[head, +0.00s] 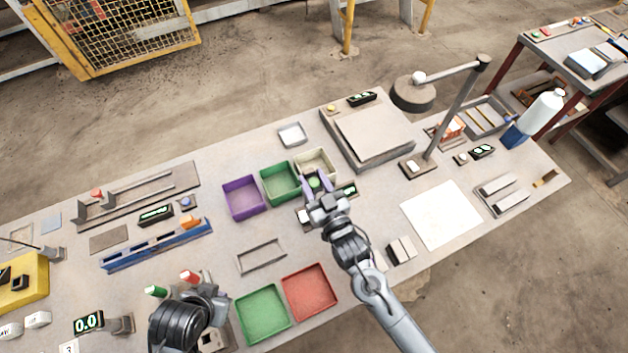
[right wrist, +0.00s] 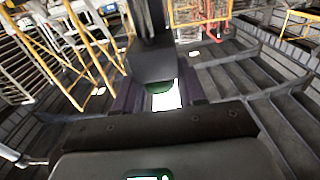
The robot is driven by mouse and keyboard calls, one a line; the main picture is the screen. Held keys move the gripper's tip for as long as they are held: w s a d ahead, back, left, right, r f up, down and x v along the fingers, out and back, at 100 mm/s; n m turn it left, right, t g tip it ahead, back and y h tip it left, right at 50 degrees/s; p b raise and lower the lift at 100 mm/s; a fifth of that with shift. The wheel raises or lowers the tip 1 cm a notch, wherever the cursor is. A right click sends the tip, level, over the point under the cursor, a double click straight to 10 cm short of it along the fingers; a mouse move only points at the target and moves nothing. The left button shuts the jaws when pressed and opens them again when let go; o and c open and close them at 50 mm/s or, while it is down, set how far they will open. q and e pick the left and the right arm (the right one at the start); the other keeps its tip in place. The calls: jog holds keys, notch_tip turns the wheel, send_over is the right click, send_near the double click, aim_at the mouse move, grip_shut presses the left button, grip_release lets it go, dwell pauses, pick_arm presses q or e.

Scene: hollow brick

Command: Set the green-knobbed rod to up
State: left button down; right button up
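The green knob (head: 315,183) shows between the two purple fingertips of my right gripper (head: 317,182), in front of the beige bin. Most of its rod and mount are hidden by the gripper. In the right wrist view, the green knob (right wrist: 158,88) lies between the dark purple fingers of my right gripper (right wrist: 160,95), partly behind a dark block. A bright gap shows beside it, so the fingers look open around it, not clamped.
Purple (head: 243,197), green (head: 280,182) and beige bins (head: 322,160) stand close to the right gripper. A small display (head: 347,190) is just right of it. A white sheet (head: 441,214) lies right.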

grip_shut()
jog(key=shift+r, duration=0.15)
notch_tip(320, 180, up, 7)
jog(key=p, duration=0.6)
jog(key=shift+s+d, duration=0.1)
jog(key=shift+f, duration=0.35)
jog(key=shift+o, duration=0.2)
grip_release()
jog(key=shift+o, duration=1.4)
jog(key=shift+w, duration=0.2)
jog(key=shift+s+f, duration=0.1)
